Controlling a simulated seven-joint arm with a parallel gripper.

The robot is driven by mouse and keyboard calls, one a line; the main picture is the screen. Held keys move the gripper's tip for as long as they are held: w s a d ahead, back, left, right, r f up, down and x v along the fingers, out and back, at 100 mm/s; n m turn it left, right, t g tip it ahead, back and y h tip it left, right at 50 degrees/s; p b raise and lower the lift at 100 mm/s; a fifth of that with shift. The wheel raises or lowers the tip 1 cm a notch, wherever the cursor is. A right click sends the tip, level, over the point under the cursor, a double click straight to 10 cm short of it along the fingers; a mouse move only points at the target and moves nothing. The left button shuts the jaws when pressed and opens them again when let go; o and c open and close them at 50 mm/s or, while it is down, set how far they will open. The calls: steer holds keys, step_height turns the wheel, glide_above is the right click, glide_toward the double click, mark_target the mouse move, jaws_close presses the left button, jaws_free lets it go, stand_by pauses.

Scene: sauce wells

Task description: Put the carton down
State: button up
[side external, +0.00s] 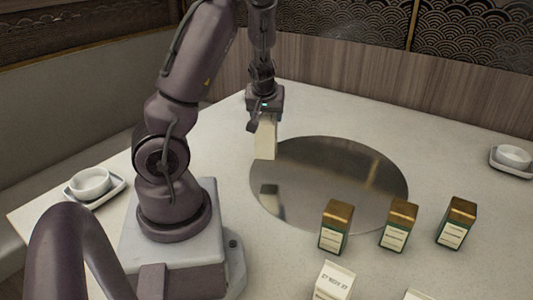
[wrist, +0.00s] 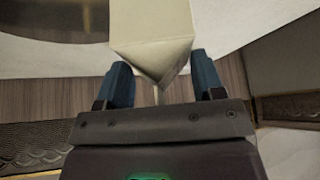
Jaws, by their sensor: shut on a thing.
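A cream carton (side external: 265,139) hangs below my gripper (side external: 263,118) in the side external view, over the back left edge of the round metal plate (side external: 330,165). In the wrist view the carton (wrist: 152,28) sits between the two blue fingers of my gripper (wrist: 160,80). The gripper is shut on it. The carton looks close to upright in the side view. Its lower end seems clear of the surface, with a reflection in the plate below, but the exact gap is hard to tell.
Green cartons with gold tops (side external: 336,226), (side external: 398,224), (side external: 456,222) stand in a row at the front right. A cream carton (side external: 333,281) stands nearer the camera, with another partly cut off (side external: 416,295). White bowls on saucers sit at left (side external: 90,183) and far right (side external: 513,156). The plate's middle is clear.

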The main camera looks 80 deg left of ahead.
mark_target(267, 136)
steer(key=shift+f, duration=1.85)
step_height(267, 136, down, 2)
steer(key=shift+s+f, duration=0.1)
steer(key=shift+f, duration=0.65)
jaws_close()
steer(key=o, duration=1.6)
jaws_free()
steer(key=shift+o, duration=0.2)
